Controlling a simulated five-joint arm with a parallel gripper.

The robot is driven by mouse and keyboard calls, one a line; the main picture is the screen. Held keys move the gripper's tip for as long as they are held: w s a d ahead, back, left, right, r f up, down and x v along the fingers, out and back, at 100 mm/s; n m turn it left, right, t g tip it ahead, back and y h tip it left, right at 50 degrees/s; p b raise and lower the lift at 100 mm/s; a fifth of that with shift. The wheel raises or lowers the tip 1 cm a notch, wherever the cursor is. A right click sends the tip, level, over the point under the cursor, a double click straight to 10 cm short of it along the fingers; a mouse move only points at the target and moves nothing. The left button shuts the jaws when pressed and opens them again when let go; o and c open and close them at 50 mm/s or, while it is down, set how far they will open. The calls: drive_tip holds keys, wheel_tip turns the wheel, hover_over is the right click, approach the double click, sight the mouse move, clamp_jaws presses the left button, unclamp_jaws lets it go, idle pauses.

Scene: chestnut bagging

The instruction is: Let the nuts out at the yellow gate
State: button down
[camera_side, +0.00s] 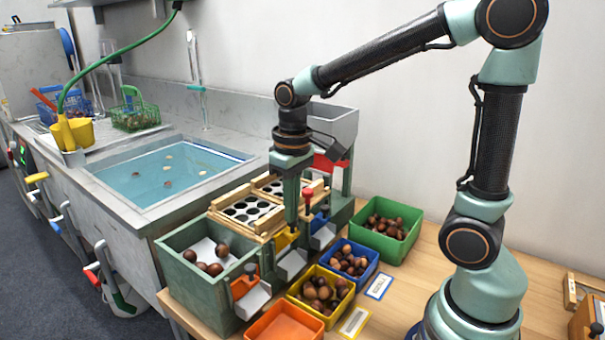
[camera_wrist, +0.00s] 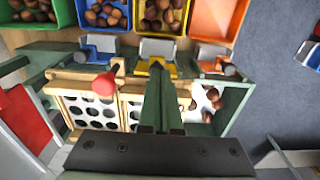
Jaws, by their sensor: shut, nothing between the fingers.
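The yellow gate (camera_side: 285,239) is on the front of the green sorter, between the orange gate (camera_side: 244,283) and the blue gate (camera_side: 318,222). In the wrist view the yellow gate (camera_wrist: 158,66) is partly hidden behind my fingers. My gripper (camera_side: 291,224) points down, shut and empty, close to this gate; in the wrist view its fingertips (camera_wrist: 160,72) overlap the gate. I cannot tell whether they touch. Nuts (camera_side: 210,264) lie in the sorter's open left compartment. A yellow bin (camera_side: 346,302) holding nuts stands below the yellow gate's chute (camera_side: 291,265).
A blue bin (camera_side: 374,262) and green bin (camera_side: 419,232) hold nuts. The orange bin (camera_side: 283,323) looks empty. Wooden frames with holed plates (camera_side: 247,208) and a red knob (camera_side: 308,193) top the sorter. A water basin (camera_side: 150,190) is at left.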

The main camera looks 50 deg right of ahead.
drive_tip(key=shift+s+f, duration=0.1)
drive_tip(key=shift+f, duration=2.05)
wheel_tip(320, 180, up, 14)
drive_tip(key=a, duration=0.1)
drive_tip(key=t, duration=0.5)
approach(293, 228)
drive_tip(key=shift+v, duration=0.95)
